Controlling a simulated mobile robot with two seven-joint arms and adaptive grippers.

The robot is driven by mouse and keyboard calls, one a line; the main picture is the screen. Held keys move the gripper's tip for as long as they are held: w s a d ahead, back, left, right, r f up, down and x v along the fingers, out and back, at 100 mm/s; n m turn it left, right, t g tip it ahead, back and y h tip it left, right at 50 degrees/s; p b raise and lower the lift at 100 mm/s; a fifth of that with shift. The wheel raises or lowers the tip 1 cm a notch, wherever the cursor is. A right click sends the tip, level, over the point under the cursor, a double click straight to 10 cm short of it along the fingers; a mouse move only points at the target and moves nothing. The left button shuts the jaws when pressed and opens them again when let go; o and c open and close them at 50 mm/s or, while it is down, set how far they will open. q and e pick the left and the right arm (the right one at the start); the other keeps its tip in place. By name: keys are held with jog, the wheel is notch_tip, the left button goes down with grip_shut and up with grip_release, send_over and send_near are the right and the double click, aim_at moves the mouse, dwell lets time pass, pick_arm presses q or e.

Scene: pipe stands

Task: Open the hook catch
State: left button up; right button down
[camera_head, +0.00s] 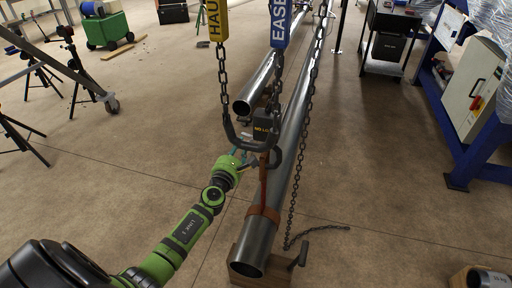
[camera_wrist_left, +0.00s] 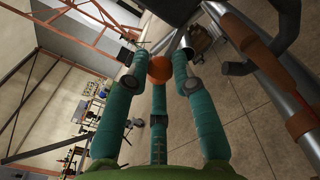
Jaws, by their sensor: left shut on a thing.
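A dark hook block (camera_head: 262,124) hangs over the steel pipes, with a hook (camera_head: 277,158) below it. An orange-brown strap (camera_head: 263,190) runs from the hook down around the near pipe. My left gripper (camera_head: 243,157) is just left of the hook, under the block. In the left wrist view its teal fingers are shut on a round orange knob (camera_wrist_left: 160,68) between the tips. Whether the knob belongs to the hook's catch is hard to tell. The catch itself is not clearly visible. My right gripper is not in view.
The near pipe (camera_head: 291,145) rests on a wooden block (camera_head: 240,282). Chains hang from the yellow label (camera_head: 215,20) and blue label (camera_head: 280,22); another chain (camera_head: 298,190) drops along the pipe to the floor.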

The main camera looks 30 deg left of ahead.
pick_arm(q)
jog(key=shift+r, duration=0.2)
jog(key=r+m+p, duration=0.1)
jog(key=m, duration=0.1)
jog(key=d+m+p, duration=0.1)
jog(key=m+p, duration=0.1)
jog(key=shift+w+r, duration=0.15)
jog(key=shift+r, duration=0.2)
dwell(0.3)
jog(key=o, duration=1.9)
jog(key=shift+f, duration=0.1)
